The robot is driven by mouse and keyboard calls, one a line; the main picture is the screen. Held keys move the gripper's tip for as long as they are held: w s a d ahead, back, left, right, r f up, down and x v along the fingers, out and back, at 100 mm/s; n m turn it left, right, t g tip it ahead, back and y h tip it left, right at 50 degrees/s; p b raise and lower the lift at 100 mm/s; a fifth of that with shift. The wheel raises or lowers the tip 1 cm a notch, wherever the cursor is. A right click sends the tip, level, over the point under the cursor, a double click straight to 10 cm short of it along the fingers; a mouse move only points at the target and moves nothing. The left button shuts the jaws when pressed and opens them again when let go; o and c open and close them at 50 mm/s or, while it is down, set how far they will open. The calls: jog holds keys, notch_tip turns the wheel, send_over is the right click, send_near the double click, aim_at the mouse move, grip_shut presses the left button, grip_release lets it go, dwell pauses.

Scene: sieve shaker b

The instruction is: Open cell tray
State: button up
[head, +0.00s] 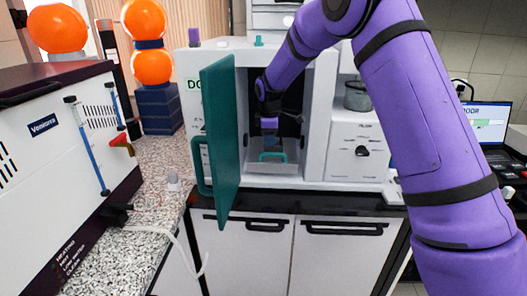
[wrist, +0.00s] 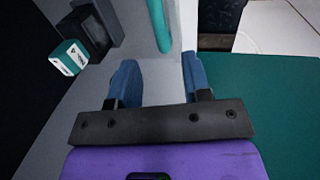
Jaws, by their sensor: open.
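The cell tray seems to be the pale grey piece low in the white machine's open chamber; its teal bar handle (head: 272,156) shows near the chamber floor. The handle also shows at the top of the wrist view (wrist: 159,24), just beyond my fingertips and roughly in line with the gap between them. My gripper (head: 268,133) is inside the chamber, above the handle in the head view. In the wrist view its two blue fingers (wrist: 158,75) are apart with nothing between them. No contact with the handle shows.
The green door (head: 221,140) stands open left of the chamber; its green surface seems to fill the wrist view's right side. A teal-and-white labelled block (wrist: 68,58) is at left there. A metal cup (head: 357,96) stands right of the chamber. The dark counter edge (head: 300,199) runs below.

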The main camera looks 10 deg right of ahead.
jog(key=shift+w+d+f, duration=0.1)
jog(key=shift+w+f, duration=0.1)
jog(key=shift+f, duration=0.95)
jog(key=shift+w+d+f, duration=0.1)
jog(key=shift+w+f, duration=0.1)
jog(key=shift+f, duration=1)
jog(key=shift+w+f, duration=0.2)
jog(key=shift+f, duration=0.95)
jog(key=shift+c, duration=0.3)
grip_shut()
